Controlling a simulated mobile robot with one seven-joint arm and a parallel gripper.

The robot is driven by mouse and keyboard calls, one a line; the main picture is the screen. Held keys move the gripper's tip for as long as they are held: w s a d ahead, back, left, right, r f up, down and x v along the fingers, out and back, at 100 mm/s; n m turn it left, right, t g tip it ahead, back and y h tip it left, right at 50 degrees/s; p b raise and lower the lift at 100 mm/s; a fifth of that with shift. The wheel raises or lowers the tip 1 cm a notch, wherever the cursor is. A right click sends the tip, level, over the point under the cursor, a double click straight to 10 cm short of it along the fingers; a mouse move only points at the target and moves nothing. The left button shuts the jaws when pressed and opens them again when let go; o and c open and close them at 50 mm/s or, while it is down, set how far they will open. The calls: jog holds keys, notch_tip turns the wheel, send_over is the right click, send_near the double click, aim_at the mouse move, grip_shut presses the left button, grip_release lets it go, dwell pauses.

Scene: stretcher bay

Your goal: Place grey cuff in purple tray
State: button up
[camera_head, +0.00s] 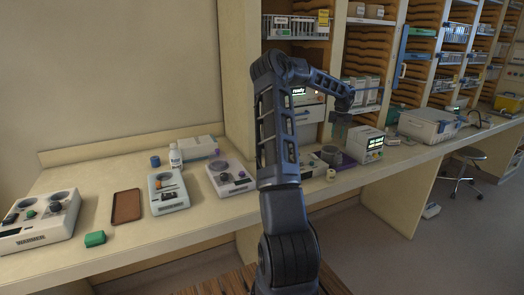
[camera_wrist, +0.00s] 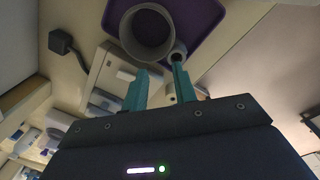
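The grey cuff (camera_wrist: 148,38) is a round, hollow ring seen from above in the wrist view. It lies over the purple tray (camera_wrist: 205,20) and appears to rest inside it. In the head view the cuff (camera_head: 331,154) stands on the counter at the left part of the purple tray (camera_head: 348,161), partly behind my arm. My gripper (camera_wrist: 160,78) has its two teal fingers apart with nothing held between them. The cuff is just beyond the fingertips. In the head view my gripper (camera_head: 341,128) hangs above the tray area; its fingers are hard to make out.
A small grey round piece (camera_wrist: 178,52) is close to the right fingertip. A cream roll (camera_head: 331,175) stands at the counter's front edge. A white device (camera_head: 364,143) with a green display is right of the tray. Shelves rise behind.

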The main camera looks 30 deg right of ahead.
jog(key=s+a+r+n+t+y, duration=0.15)
jog(key=a+r+n, duration=0.25)
jog(key=a+n, duration=0.55)
jog(key=s+a+r+n, duration=0.2)
jog(key=a+r+n, duration=0.3)
jog(key=a, duration=0.9)
jog(key=s+a+r+n+t+y, duration=0.15)
jog(key=a+r+n, duration=0.25)
jog(key=a+n, duration=0.6)
jog(key=s+a+n+h, duration=0.1)
jog(key=s+a+n, duration=0.9)
jog(key=a, duration=0.3)
jog(key=s+a+n+t+h, duration=0.1)
jog(key=s+a+n+h, duration=0.1)
jog(key=s+a+n, duration=0.8)
jog(key=a, duration=0.3)
jog(key=shift+s+r, duration=0.3)
jog(key=shift+s, duration=0.1)
